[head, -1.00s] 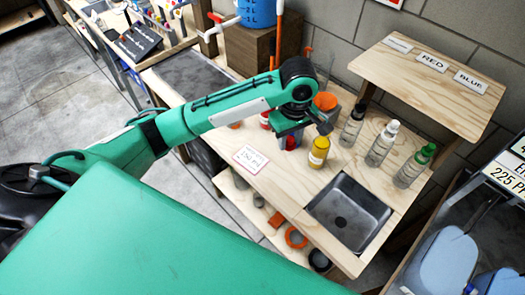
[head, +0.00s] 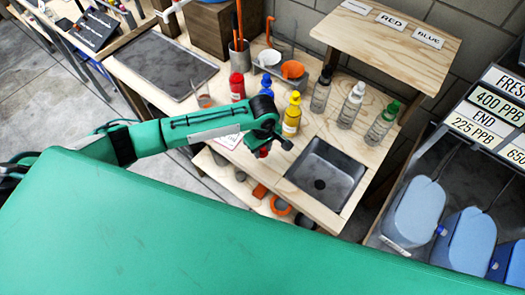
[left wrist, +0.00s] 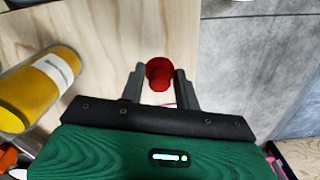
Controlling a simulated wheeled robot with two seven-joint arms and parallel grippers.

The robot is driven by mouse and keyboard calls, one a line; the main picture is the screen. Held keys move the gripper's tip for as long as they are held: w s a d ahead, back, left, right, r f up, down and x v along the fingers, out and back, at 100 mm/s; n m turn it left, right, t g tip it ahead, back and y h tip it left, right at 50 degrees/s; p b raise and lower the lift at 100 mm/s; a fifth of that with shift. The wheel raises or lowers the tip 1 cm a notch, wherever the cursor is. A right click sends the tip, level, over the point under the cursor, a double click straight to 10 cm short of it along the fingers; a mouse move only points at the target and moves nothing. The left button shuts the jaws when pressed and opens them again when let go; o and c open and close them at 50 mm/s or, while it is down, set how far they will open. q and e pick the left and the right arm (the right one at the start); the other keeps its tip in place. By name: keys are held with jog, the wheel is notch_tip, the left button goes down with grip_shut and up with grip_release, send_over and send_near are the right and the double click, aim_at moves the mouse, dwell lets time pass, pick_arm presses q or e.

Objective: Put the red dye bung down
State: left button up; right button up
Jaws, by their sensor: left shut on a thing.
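The red dye bung (left wrist: 160,73) is between the two fingers of my left gripper (left wrist: 160,82) in the left wrist view, with the pale wooden bench behind it. In the head view my left gripper (head: 264,146) is near the bench's front edge, in front of the yellow bottle (head: 291,118), and a bit of red shows below the wrist. The gripper is shut on the bung; I cannot tell whether the bung touches the bench. A red bottle (head: 237,87) and a partly hidden blue bottle (head: 266,85) stand behind the arm. My right gripper is out of view.
A white card (head: 228,140) lies partly under my left arm. A sink (head: 326,172) is to the gripper's right. Several clear bottles (head: 352,104) stand behind it, by a raised shelf (head: 385,40). A dark tray (head: 163,68) is at the left.

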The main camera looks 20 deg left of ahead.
aim_at(262, 154)
pick_arm(q)
notch_tip(262, 154, down, 3)
jog(key=shift+r, duration=0.1)
jog(key=o, duration=0.9)
jog(key=shift+o, duration=0.2)
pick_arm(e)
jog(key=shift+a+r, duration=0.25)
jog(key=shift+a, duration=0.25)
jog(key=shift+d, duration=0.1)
pick_arm(q)
jog(key=shift+r, duration=0.15)
notch_tip(262, 154, up, 10)
jog(key=shift+d+r+b, duration=0.1)
jog(key=shift+r+b, duration=0.15)
jog(key=shift+b, duration=0.45)
jog(key=shift+r, duration=0.55)
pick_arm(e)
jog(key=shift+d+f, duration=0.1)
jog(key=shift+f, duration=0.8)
